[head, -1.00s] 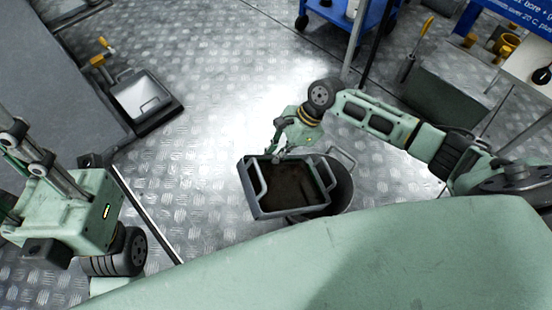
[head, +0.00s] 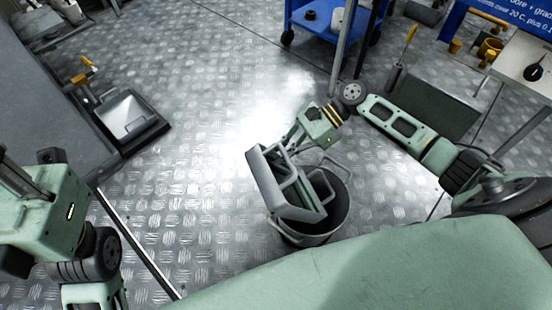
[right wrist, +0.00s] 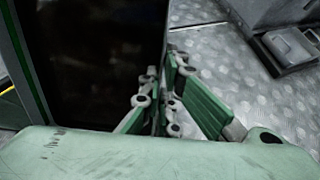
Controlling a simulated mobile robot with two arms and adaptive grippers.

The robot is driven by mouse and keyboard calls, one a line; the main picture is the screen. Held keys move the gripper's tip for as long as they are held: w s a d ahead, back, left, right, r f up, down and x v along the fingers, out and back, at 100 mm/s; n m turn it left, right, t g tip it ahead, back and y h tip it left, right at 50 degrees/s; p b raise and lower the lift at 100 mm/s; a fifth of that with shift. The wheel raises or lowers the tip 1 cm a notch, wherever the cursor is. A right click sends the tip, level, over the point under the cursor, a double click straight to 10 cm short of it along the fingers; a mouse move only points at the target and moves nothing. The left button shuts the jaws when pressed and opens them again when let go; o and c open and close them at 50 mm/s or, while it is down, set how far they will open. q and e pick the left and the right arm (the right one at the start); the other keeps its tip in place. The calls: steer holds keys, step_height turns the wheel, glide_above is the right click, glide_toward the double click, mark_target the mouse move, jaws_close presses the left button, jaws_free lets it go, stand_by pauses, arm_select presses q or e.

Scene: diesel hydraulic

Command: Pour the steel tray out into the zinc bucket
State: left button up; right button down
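The steel tray (head: 261,179) is a grey rectangular pan with loop handles. In the head view it is steeply tilted over the zinc bucket (head: 343,215), its lower end inside the bucket's mouth. My right gripper (head: 291,145) is shut on the tray's far upper edge. In the right wrist view the fingers (right wrist: 160,103) meet at the edge of a large dark surface (right wrist: 95,60), apparently the tray. The bucket stands on the floor. The tray's inside and the bucket's contents are mostly hidden. My left arm is at the lower left; its finger state is unclear.
A grey tray-like box (head: 128,116) with a yellow-handled tool (head: 82,83) lies at the left. A blue cart (head: 318,32) stands at the back. A dark green box (head: 432,100) is at the right. The metal floor between is clear.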

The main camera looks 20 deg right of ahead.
steer(key=shift+d+r+y+b, duration=0.4)
steer(key=shift+d+y, duration=0.25)
steer(key=shift+y, duration=0.1)
steer(key=shift+d+r+y+b, duration=0.3)
steer(key=shift+d+r+y, duration=0.1)
steer(key=shift+d+y, duration=0.3)
steer(key=shift+a, duration=0.1)
stand_by(2.0)
